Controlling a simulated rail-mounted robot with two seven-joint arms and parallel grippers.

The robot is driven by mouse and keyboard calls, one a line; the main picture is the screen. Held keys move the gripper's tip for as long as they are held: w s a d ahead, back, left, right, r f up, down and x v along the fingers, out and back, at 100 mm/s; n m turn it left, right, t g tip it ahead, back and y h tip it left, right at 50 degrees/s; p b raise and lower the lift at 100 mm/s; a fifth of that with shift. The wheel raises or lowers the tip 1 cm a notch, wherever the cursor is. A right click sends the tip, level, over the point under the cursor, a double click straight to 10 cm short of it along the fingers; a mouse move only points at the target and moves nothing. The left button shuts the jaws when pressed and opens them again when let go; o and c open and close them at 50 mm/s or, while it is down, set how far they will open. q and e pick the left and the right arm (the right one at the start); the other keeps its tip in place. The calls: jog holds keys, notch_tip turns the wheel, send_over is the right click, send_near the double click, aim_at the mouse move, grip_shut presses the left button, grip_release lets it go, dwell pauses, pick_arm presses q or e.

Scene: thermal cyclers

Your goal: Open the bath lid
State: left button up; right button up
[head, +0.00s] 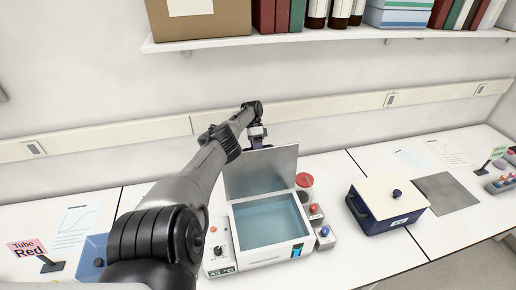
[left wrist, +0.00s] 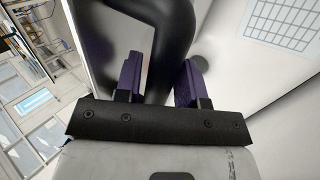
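The white water bath (head: 305,236) stands on the bench with blue water showing inside. Its grey metal lid (head: 261,172) is raised, standing up and leaning slightly back at the rear edge. My left gripper (head: 259,141) is at the lid's upper edge, partly hidden behind it; I cannot tell whether it touches. In the left wrist view, the two purple fingers of the left gripper (left wrist: 158,82) are apart, with no object clearly held between them. A dark curved shape shows beyond them. My right gripper is in neither view.
Small units with red and blue knobs (head: 316,212) and a red-topped container (head: 305,182) stand right of the bath. A dark blue box with a cream lid (head: 388,198) is farther right. A loaded shelf (head: 330,34) hangs above. A "Tube Red" sign (head: 27,248) stands left.

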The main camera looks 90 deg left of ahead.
pick_arm(q)
jog(key=shift+o, duration=1.1)
jog(key=shift+a+r, duration=0.15)
jog(key=shift+r, duration=0.2)
notch_tip(320, 180, up, 4)
jog(key=p, duration=0.2)
jog(key=shift+f+p, duration=0.2)
jog(key=shift+p, duration=0.1)
jog(key=w+d+r+p, duration=0.1)
jog(key=r+p, duration=0.1)
jog(key=shift+w+d+p, duration=0.15)
jog(key=shift+w+p, duration=0.05)
jog(key=shift+p, duration=0.1)
jog(key=w+d+r+p, duration=0.1)
jog(key=w+d+r, duration=0.4)
jog(key=w+d, duration=0.1)
jog(key=shift+w+d, duration=0.4)
jog(key=shift+d, duration=0.2)
jog(key=shift+r, duration=0.1)
